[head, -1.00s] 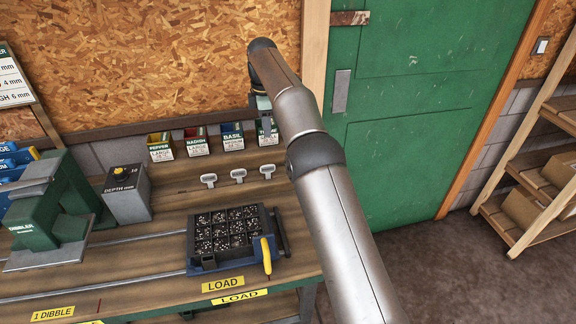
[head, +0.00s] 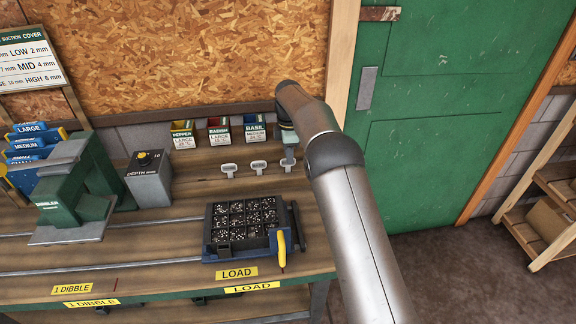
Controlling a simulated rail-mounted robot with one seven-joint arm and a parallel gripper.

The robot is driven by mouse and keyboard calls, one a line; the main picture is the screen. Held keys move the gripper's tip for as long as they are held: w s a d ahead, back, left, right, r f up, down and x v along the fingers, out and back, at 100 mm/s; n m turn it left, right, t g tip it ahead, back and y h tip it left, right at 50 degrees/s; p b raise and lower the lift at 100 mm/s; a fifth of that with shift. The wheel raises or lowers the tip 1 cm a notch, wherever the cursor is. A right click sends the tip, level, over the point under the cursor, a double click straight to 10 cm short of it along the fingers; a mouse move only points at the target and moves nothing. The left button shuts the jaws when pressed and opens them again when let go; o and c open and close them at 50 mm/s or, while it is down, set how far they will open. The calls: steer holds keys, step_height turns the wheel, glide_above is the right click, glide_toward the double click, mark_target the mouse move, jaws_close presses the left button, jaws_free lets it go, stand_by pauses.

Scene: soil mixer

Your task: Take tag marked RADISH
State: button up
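Three small pale tags stand in a row on the wooden bench: a left tag (head: 229,169), a middle tag (head: 258,166) and a right tag (head: 287,166). Their markings are too small to read. My gripper (head: 289,153) points down at the right tag, just over or behind it. I cannot tell whether it touches the tag, and its finger opening is too small to make out. The box labelled RADISH (head: 218,133) stands behind the tags, between the PEPPER box (head: 183,136) and the BASIL box (head: 255,131).
A black cell tray (head: 209,242) filled with soil sits in front of the tags, with a yellow handle (head: 282,250) at its right. The DEPTH box (head: 149,182) and the green dibbler (head: 75,200) stand to the left. My arm hides the bench's right end.

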step_height(320, 180, down, 4)
steer(key=shift+s+a+f+p, duration=0.1)
steer(key=shift+f+p, duration=0.1)
steer(key=shift+p, duration=0.4)
jaws_close()
step_height(320, 180, up, 10)
steer(key=shift+r+b, duration=0.1)
steer(key=shift+b, duration=0.85)
